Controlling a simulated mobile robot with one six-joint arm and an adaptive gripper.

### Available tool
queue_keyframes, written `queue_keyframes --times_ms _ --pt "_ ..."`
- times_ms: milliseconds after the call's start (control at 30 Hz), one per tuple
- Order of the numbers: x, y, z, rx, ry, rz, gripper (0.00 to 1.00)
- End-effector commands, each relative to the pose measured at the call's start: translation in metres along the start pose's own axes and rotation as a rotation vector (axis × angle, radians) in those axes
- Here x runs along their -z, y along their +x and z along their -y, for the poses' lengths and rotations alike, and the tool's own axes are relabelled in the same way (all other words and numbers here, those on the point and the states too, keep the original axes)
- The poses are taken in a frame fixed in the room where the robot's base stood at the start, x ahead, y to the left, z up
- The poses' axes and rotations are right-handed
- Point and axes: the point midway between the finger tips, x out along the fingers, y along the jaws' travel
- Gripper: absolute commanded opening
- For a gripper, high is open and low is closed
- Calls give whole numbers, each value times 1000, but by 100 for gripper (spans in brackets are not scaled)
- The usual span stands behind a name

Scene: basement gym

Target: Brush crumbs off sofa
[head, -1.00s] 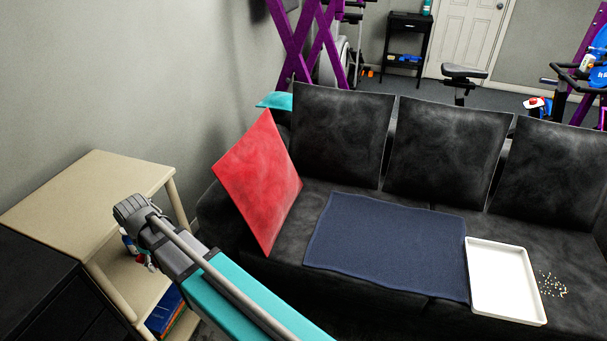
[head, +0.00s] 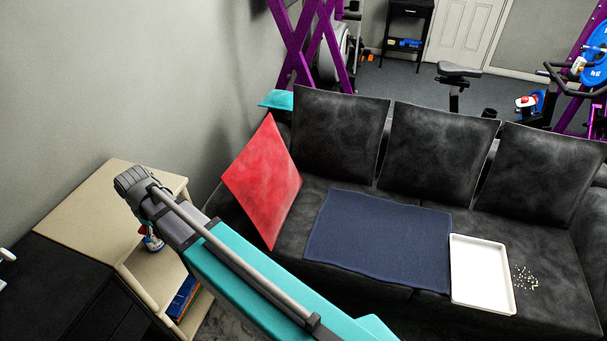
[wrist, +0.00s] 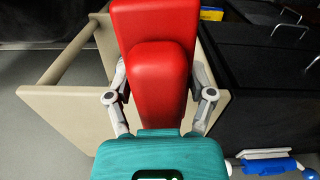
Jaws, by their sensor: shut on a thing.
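Crumbs (head: 526,278) lie in a small scatter on the right seat of the black sofa (head: 560,262), just right of a white tray (head: 482,275). In the wrist view my gripper (wrist: 160,85) is shut on a red object (wrist: 155,70) with a smooth, rounded surface. My arm hangs over the beige side table, left of the sofa and far from the crumbs. In the head view my wrist hides most of the gripper.
A dark blue mat (head: 380,238) covers the middle seats, left of the tray. A red cushion (head: 262,182) leans at the sofa's left end. The beige side table (head: 88,210) with a lower shelf and a black cabinet (head: 60,285) stand close to my arm.

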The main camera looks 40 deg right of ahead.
Motion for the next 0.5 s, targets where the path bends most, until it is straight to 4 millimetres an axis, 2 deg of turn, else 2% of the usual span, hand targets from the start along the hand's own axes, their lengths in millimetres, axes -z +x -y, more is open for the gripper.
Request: queue_keyframes --times_ms 33,500 --pt "0 -18 0 0 0 0 32" --pt "0 -97 0 0 0 0 32"
